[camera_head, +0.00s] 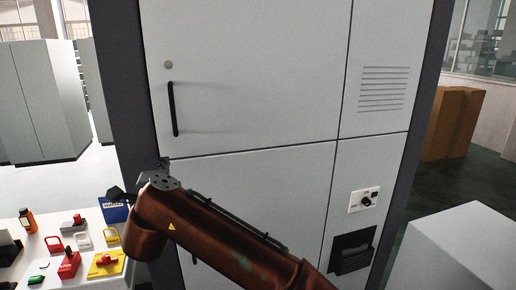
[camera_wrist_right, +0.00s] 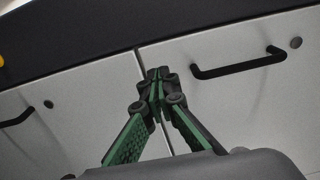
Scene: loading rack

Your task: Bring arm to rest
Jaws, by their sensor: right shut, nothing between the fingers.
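My right gripper (camera_head: 119,195) shows in the head view as a small dark shape at the left end of my brown right arm, in front of the cabinet's lower left edge. In the right wrist view the gripper (camera_wrist_right: 157,78) has its green-padded fingers together at the tips, with nothing between them. The grey cabinet (camera_head: 245,75) fills the middle of the head view, and its doors are closed. In the wrist view a black door handle (camera_wrist_right: 238,63) lies to the right of the fingertips, apart from them. My left gripper is not in view.
A white table (camera_head: 90,218) at lower left carries lockout items, including a red padlock-like piece (camera_head: 69,265) and a blue box (camera_head: 113,211). A switch panel (camera_head: 364,199) sits on the cabinet's right. A pale box (camera_head: 455,250) stands lower right, with brown boxes (camera_head: 450,122) behind.

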